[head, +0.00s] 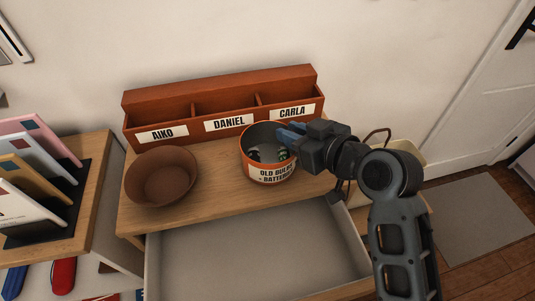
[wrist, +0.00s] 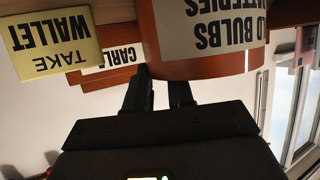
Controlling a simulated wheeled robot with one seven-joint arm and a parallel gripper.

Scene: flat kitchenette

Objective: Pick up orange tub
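The orange tub (head: 262,175) stands on the wooden top, right of the brown bowl. Its white label reads "OLD BULBS + BATTERIES", and small dark, green and pale items show inside. My gripper (head: 288,137) is at the tub's right rear rim in the head view. In the wrist view, which is upside down, the tub (wrist: 225,67) fills the top middle. My gripper (wrist: 160,88) has its two dark fingers apart with a gap between them, at the tub's rim. Whether they touch it or straddle its wall I cannot tell.
A brown bowl (head: 161,177) stands left of the tub. A sorter (head: 220,92) labelled AIKO, DANIEL and CARLA stands behind. An open drawer (head: 255,262) lies in front. A yellow "TAKE WALLET" note (wrist: 52,45) shows in the wrist view. A card rack (head: 50,225) is at left.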

